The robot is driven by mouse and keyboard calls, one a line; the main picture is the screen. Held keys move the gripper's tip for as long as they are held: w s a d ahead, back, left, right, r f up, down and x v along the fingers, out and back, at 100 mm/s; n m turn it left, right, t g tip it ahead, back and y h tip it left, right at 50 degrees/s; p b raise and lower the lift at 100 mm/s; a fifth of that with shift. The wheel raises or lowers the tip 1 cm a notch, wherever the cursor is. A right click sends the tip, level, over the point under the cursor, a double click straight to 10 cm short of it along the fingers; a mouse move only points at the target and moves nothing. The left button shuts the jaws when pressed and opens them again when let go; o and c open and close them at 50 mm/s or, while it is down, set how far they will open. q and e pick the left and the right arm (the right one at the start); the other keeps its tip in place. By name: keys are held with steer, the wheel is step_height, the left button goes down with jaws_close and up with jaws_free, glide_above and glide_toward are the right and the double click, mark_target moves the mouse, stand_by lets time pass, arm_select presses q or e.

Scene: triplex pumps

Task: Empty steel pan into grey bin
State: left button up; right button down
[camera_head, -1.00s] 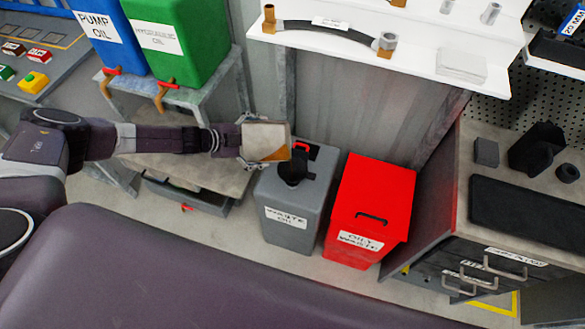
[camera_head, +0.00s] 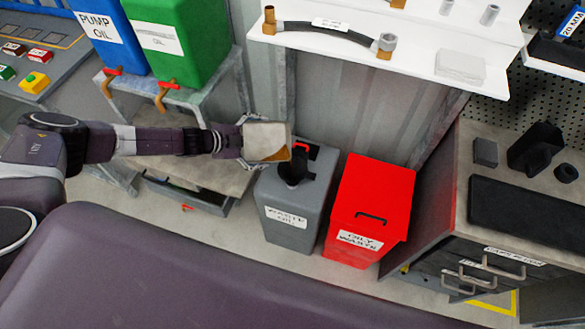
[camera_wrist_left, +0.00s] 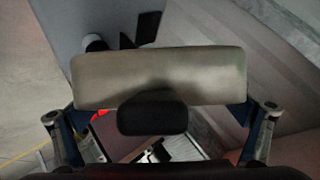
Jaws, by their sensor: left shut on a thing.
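The steel pan (camera_head: 266,137) is tilted on its side, with amber oil showing along its lower right edge. My left gripper (camera_head: 241,140) is shut on the pan and holds it at the upper left of the grey bin. The pan also spans the left wrist view (camera_wrist_left: 160,76), between the fingers of the left gripper (camera_wrist_left: 160,118). The grey bin (camera_head: 292,219), labelled "WASTE OIL", stands on the floor with a black funnel (camera_head: 291,170) on top. The pan's right edge is close to the funnel; I cannot tell whether oil is running. My right gripper is out of view.
A red "OILY WASTE" bin (camera_head: 370,205) stands right of the grey bin. Blue (camera_head: 108,35) and green (camera_head: 178,40) oil tanks with taps sit on a stand at left. A white shelf (camera_head: 395,45) hangs above; a workbench (camera_head: 465,140) is at right.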

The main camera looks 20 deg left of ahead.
arm_select(q)
steer(key=shift+s+d+r+m+t+y+p, duration=0.2)
steer(key=shift+d+r+m+t+y+p, duration=0.15)
steer(key=shift+r+p, duration=0.25)
stand_by(1.6)
steer(key=shift+s+d, duration=0.15)
steer(key=shift+d, duration=0.1)
stand_by(0.4)
steer(key=shift+r+m+y, duration=0.25)
steer(key=shift+y, duration=0.1)
stand_by(0.4)
steer(key=shift+s+d+r+m+t, duration=0.25)
steer(key=shift+d+r+m+t, duration=0.05)
steer(key=shift+d+t, duration=0.15)
stand_by(1.0)
steer(key=shift+s+d+r+y, duration=0.1)
steer(key=shift+r+y, duration=0.05)
steer(key=shift+y, duration=0.35)
steer(key=shift+s+d+f+m+t+y+b, duration=0.4)
steer(key=shift+d+m+b, duration=0.2)
steer(key=shift+b, duration=1)
stand_by(0.9)
